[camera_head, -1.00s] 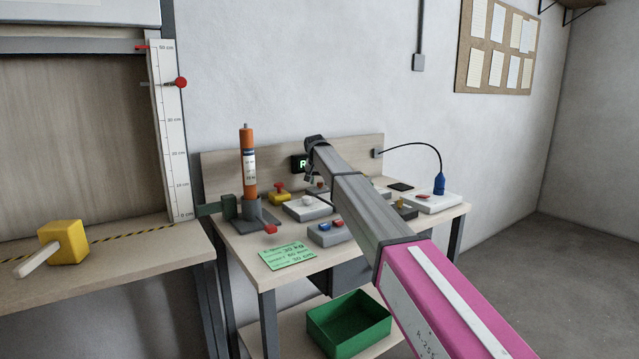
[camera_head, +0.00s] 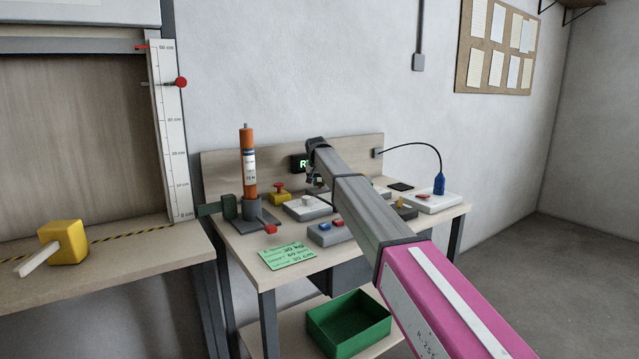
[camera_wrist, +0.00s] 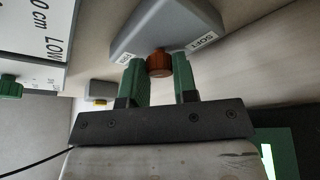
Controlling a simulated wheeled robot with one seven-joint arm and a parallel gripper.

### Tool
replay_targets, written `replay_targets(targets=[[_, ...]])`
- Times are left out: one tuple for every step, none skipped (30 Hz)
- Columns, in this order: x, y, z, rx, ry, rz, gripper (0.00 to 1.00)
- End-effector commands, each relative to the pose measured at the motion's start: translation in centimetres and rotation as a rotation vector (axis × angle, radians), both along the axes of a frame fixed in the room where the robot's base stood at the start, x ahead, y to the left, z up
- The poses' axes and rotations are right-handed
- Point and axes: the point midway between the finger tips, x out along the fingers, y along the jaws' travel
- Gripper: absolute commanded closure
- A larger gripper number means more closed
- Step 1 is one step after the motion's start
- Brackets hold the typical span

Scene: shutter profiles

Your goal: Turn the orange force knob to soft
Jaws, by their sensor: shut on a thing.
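The orange knob (camera_wrist: 159,64) sits on the front of a grey box (camera_wrist: 165,25) in the wrist view. A white label reading SOFT (camera_wrist: 202,41) is right of the knob, and a second label (camera_wrist: 136,56), too small to read surely, is left of it. My gripper (camera_wrist: 159,74) has one green finger on each side of the knob and is shut on it. The knob's pointer direction cannot be made out. In the head view my gripper (camera_head: 314,180) is above the bench at the arm's end, and the arm hides the knob.
The bench (camera_head: 240,245) carries an orange cylinder (camera_head: 248,155) in a stand, a box with red and blue buttons (camera_head: 330,232), and a yellow block with a red top (camera_head: 280,193). A green card (camera_head: 286,256) lies at the front. A green bin (camera_head: 349,322) is below.

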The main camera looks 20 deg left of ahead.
Motion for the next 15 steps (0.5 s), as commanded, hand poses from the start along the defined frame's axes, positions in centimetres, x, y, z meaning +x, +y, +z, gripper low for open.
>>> replay_targets(targets=[[-0.04, -0.05, 0.0, 0.001, 0.0, 0.022, 0.97], [-0.04, -0.07, 0.0, 0.001, 0.0, 0.037, 0.97], [-0.02, -0.1, 0.01, 0.0, 0.0, 0.062, 0.97], [-0.03, -0.11, 0.01, 0.001, -0.001, 0.082, 0.97], [-0.03, -0.12, 0.01, 0.001, 0.0, 0.102, 0.97], [-0.02, -0.17, 0.01, 0.001, 0.0, 0.133, 0.97], [-0.02, -0.2, 0.01, 0.001, 0.0, 0.157, 0.97], [-0.01, -0.23, 0.0, 0.001, 0.0, 0.183, 0.97], [0.02, -0.28, 0.0, 0.001, 0.0, 0.218, 0.97], [0.04, -0.31, 0.01, 0.001, 0.0, 0.246, 0.97], [0.06, -0.34, 0.01, 0.002, 0.0, 0.275, 0.97], [0.1, -0.38, 0.01, 0.001, 0.0, 0.312, 0.97], [0.11, -0.39, 0.01, 0.002, -0.001, 0.341, 0.97], [0.12, -0.41, 0.01, 0.001, -0.001, 0.37, 0.97], [0.13, -0.42, 0.02, 0.001, -0.001, 0.409, 0.97]])
